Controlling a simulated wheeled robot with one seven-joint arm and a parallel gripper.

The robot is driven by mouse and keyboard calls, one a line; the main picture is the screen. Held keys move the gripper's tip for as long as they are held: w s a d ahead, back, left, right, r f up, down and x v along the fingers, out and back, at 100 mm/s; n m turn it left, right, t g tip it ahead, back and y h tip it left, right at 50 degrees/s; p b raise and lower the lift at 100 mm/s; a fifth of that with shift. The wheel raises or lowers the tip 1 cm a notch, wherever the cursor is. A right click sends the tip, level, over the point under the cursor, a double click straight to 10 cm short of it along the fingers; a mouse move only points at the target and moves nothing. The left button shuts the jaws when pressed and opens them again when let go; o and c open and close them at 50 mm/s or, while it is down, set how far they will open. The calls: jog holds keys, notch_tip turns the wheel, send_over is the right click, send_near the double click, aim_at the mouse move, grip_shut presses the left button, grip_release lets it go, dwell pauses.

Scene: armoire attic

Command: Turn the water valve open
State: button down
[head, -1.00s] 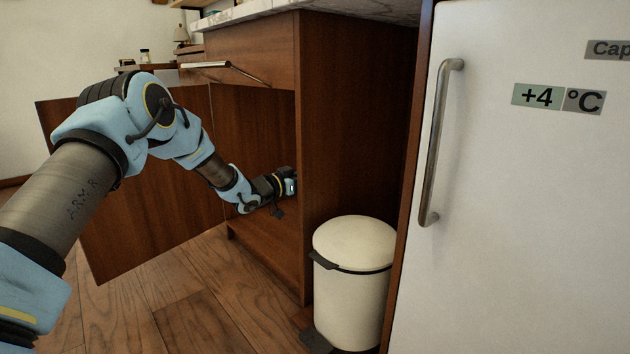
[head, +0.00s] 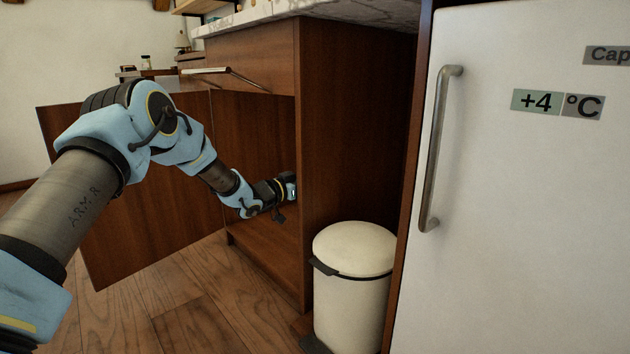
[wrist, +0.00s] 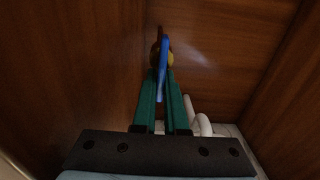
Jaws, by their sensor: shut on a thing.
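In the wrist view, the water valve shows a blue handle (wrist: 164,62) standing upright between the green fingertips of my gripper (wrist: 162,85). The gripper is shut on this handle. A small yellowish part (wrist: 171,58) of the valve shows just behind the handle, with a dark reddish part beside it. The rest of the valve is hidden by the handle and fingers. In the head view, my gripper (head: 287,187) reaches inside the open cabinet (head: 262,130); the fingertips and the valve are hidden behind the cabinet's side panel.
The cabinet's open door (head: 150,205) stands to the left, beneath my arm. A cream pedal bin (head: 352,290) and a white fridge (head: 530,190) stand on the right. A white pipe (wrist: 203,122) lies right of the fingers, and wooden walls are close on both sides.

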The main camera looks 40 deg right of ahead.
jog(key=shift+s+m, duration=0.15)
jog(key=shift+m, duration=0.65)
jog(key=c, duration=1)
grip_release()
jog(key=shift+o, duration=0.2)
jog(key=a+p, duration=0.5)
jog(key=a, duration=0.5)
jog(key=shift+w+a, duration=0.3)
jog(key=shift+a, duration=0.1)
